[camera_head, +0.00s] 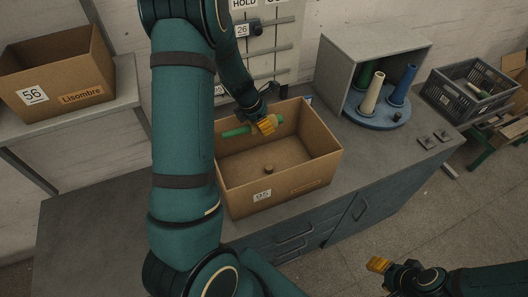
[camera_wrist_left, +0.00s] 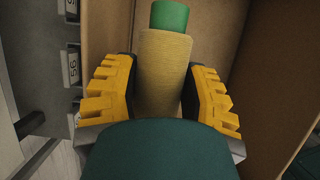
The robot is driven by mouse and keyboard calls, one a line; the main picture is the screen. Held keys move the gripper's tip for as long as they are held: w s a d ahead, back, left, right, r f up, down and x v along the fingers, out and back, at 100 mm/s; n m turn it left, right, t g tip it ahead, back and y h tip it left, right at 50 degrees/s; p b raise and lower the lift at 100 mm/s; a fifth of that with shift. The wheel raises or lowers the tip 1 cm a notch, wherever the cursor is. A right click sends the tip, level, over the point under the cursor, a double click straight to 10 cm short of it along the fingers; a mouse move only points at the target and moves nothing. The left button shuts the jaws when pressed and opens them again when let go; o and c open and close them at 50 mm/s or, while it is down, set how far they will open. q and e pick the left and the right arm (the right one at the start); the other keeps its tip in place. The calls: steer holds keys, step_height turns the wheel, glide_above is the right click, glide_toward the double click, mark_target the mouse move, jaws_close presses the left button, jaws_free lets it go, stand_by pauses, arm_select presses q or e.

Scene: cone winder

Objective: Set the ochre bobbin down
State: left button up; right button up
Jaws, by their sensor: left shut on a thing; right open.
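The ochre bobbin (camera_wrist_left: 165,75) is a tan winding on a green tube (camera_wrist_left: 169,16). In the head view the green tube (camera_head: 236,132) lies roughly sideways near the back wall of the open cardboard box (camera_head: 331,153). My left gripper (camera_head: 266,124) is shut around the winding, and its yellow fingers (camera_wrist_left: 163,95) flank it in the wrist view. The fingers hide most of the winding in the head view. I cannot tell whether the bobbin touches the box. My right gripper (camera_head: 378,265) is open and empty, low at the right, away from the worktop.
A small dark peg (camera_head: 268,170) stands on the box floor. A grey cabinet (camera_head: 340,70) has a blue disc (camera_head: 377,117) with green, cream and blue cones. The "Lisombre" box (camera_head: 60,75) is on a left shelf. A railed panel (camera_head: 270,45) rises behind; a grey crate (camera_head: 470,88) is far right.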

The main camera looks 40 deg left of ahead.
arm_select(q)
steer(key=b, duration=0.2)
glide_above(267, 156)
steer(key=s, duration=0.1)
steer(key=f, duration=1)
steer(key=shift+a+f, duration=0.4)
step_height(267, 156, down, 4)
steer(key=shift+r+b, duration=0.1)
steer(key=shift+b, duration=0.5)
steer(key=shift+f, duration=0.2)
steer(key=shift+f, duration=0.15)
steer(key=o, duration=0.9)
steer(key=shift+c, duration=0.2)
